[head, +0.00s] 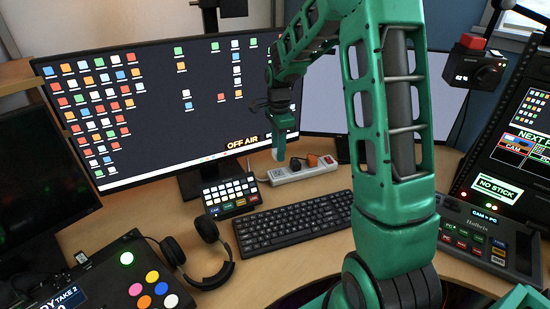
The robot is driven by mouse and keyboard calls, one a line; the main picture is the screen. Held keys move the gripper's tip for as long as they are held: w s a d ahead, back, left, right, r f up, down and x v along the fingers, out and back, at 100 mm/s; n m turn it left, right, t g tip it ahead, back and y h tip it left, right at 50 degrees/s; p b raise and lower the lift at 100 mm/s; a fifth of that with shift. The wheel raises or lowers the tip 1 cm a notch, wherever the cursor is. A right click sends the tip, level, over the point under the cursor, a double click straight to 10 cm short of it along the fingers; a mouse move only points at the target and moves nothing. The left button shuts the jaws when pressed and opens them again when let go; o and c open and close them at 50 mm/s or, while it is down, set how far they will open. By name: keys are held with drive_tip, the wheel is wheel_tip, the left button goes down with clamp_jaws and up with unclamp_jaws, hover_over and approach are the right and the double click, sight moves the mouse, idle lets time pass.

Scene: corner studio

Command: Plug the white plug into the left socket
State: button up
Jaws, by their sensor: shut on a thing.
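My gripper (278,146) points down in front of the large monitor and is shut on the white plug (278,155). The plug shows as a small white piece under the fingertips. It is over the left end of the white power strip (322,171). I cannot tell whether the plug touches the strip or is a little above it. A dark plug (295,164) and an orange plug (312,160) sit on the strip to the right of the white plug. The left socket itself is too small to make out.
The large monitor (150,100) stands close behind my gripper. A button pad (230,196) and a black keyboard (292,222) lie in front of the strip. Headphones (205,250) lie at front left. A control panel (480,235) is at right. A second monitor (320,95) stands behind my arm.

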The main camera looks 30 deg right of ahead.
sight(278, 173)
drive_tip(key=shift+f, duration=0.1)
idle(0.3)
drive_tip(key=shift+f, duration=2.8)
drive_tip(key=shift+f, duration=0.55)
idle(0.4)
drive_tip(key=o, duration=1.1)
drive_tip(key=shift+c, duration=0.2)
wheel_tip(278, 173, up, 11)
drive_tip(key=shift+f, duration=0.15)
